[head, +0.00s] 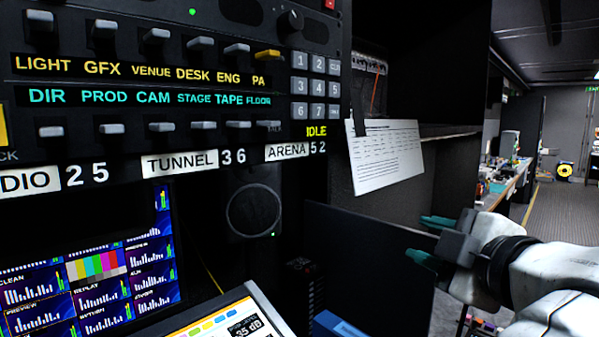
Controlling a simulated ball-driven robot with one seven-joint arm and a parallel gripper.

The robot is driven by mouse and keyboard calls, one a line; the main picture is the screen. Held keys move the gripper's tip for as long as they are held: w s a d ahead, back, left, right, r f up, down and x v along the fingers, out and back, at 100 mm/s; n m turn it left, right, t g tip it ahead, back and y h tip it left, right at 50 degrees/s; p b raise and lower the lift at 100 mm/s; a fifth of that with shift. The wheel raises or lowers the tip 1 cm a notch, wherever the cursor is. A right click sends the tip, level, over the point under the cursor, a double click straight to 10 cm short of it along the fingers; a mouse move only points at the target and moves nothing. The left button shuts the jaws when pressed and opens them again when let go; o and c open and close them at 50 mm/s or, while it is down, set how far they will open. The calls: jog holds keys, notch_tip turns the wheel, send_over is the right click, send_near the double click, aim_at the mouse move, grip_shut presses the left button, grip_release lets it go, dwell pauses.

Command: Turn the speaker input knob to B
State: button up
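No knob with a readable B mark shows in the head view. A dark round knob (291,19) sits at the top of the intercom panel (180,80), above the number keypad; I cannot tell whether it is the speaker input knob. A round speaker (253,211) with a pale ring is set in the dark wall below the panel. My gripper (430,240) is at the right, well apart from the knob and to the right of the speaker. Its two teal fingertips are spread with nothing between them.
Lit monitors (90,275) fill the lower left. A tilted screen (225,318) stands at the bottom centre. A white printed sheet (385,155) hangs beside the panel. A dark upright board (365,265) stands left of my gripper. An open aisle (555,210) runs back at the right.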

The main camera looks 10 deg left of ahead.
jog(key=s+a+r+n+t+y, duration=0.1)
jog(key=s+a+r+n+y, duration=0.2)
jog(key=r, duration=0.5)
jog(key=s+a+r+n+t, duration=0.1)
jog(key=a+r+n, duration=0.2)
jog(key=r+n, duration=0.35)
jog(key=n+y+b, duration=0.1)
jog(key=n+y, duration=0.2)
jog(key=n, duration=0.2)
send_near(295, 22)
jog(key=p+x, duration=0.2)
jog(key=x, duration=0.6)
jog(key=shift+w+a+r+p, duration=0.1)
jog(key=shift+w+a+p, duration=0.05)
jog(key=shift+w+p, duration=0.2)
jog(key=shift+s, duration=0.1)
jog(key=shift+c, duration=0.3)
grip_shut()
